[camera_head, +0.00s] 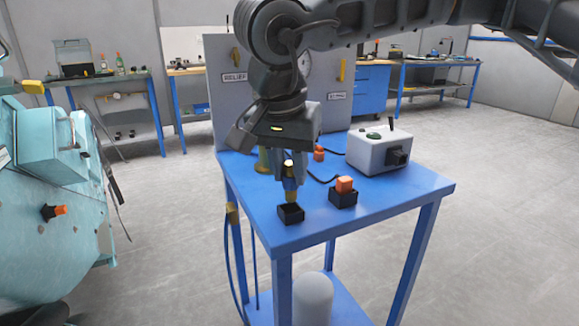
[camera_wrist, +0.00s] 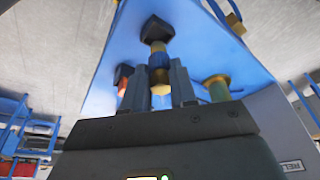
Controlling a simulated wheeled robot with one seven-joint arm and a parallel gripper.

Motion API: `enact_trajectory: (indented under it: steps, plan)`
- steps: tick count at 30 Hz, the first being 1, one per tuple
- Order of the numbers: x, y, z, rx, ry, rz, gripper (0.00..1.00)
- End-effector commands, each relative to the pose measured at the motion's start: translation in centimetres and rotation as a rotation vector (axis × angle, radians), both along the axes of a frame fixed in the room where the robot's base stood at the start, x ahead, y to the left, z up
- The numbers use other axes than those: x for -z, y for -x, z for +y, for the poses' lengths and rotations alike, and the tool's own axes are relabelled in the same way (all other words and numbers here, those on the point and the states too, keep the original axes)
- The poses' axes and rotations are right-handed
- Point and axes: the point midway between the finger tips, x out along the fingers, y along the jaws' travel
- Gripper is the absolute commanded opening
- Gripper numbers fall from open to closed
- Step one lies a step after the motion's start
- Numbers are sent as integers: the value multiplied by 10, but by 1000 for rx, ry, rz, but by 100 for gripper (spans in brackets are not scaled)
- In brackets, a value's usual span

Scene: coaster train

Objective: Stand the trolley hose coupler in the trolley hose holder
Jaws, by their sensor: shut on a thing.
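The trolley hose coupler, a brass piece with a dark blue band (camera_head: 289,184), is upright in my gripper (camera_head: 288,172). My gripper is shut on it, and its fingers also show on both sides of the coupler (camera_wrist: 158,62) in the wrist view. The trolley hose holder, a small black square cup (camera_head: 291,214), stands on the blue trolley top near its front left edge. It also shows beyond the coupler in the wrist view (camera_wrist: 157,28). The coupler's brass lower end is at the holder's opening. I cannot tell how far inside it is.
A black block with an orange cap (camera_head: 344,191) stands close on the right. A grey control box (camera_head: 378,152) and another orange piece (camera_head: 319,153) are behind. A brass-green post (camera_head: 263,160) is behind left. A grey panel rises at the back. Teal machinery (camera_head: 45,215) is at left.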

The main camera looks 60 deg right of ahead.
Motion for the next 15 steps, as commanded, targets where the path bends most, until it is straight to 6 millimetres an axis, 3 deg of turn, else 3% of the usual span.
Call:
enact_trajectory:
  steps: [15]
  plan:
    - [7, 0, 0, 0, 0, 0, 0]
